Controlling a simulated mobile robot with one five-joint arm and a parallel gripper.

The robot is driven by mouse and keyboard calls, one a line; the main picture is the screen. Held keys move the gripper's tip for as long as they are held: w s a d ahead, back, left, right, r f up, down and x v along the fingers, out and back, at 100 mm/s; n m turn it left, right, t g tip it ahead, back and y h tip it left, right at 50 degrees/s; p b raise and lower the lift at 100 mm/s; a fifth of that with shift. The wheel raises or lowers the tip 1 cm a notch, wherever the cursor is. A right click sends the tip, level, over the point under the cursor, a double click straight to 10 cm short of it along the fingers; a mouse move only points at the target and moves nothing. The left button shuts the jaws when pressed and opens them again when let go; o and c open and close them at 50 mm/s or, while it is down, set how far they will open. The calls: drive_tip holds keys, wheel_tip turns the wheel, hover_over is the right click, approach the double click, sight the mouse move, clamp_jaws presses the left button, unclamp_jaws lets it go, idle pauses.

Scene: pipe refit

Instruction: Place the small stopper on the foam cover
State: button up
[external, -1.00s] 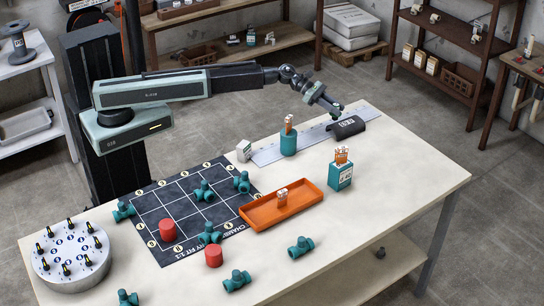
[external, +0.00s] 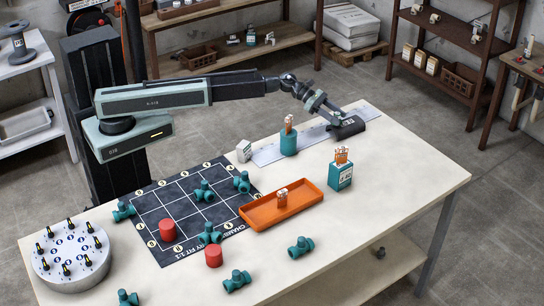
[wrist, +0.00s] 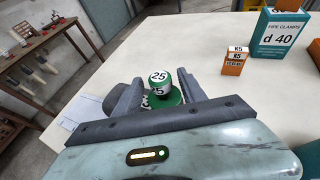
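The small stopper is green with a white "25" label on top; in the wrist view it (wrist: 160,84) sits between my fingertips. My gripper (wrist: 161,92) appears shut on it, its dark fingers close on both sides. In the external view my gripper (external: 336,117) is low at the foam cover (external: 347,128), a dark half-round piece with a white label, near the table's far edge. The foam cover shows partly behind the fingers in the wrist view. Whether the stopper touches the cover cannot be told; the arm hides the stopper in the external view.
A pale ruled strip (external: 270,154) lies by the cover. A teal cup (external: 288,144) with a small box stands left, a teal clamp box (external: 341,176) in front. An orange tray (external: 258,217), green fittings and red cylinders lie nearer. The table's right part is clear.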

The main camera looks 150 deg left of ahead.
drive_tip(key=shift+s+r, duration=0.15)
drive_tip(key=shift+r, duration=0.15)
drive_tip(key=p+v, duration=0.4)
drive_tip(key=v, duration=0.7)
drive_tip(key=shift+s+d+p, duration=0.2)
drive_tip(key=shift+s+p, duration=0.05)
drive_tip(key=shift+p, duration=0.15)
drive_tip(key=shift+r, duration=0.1)
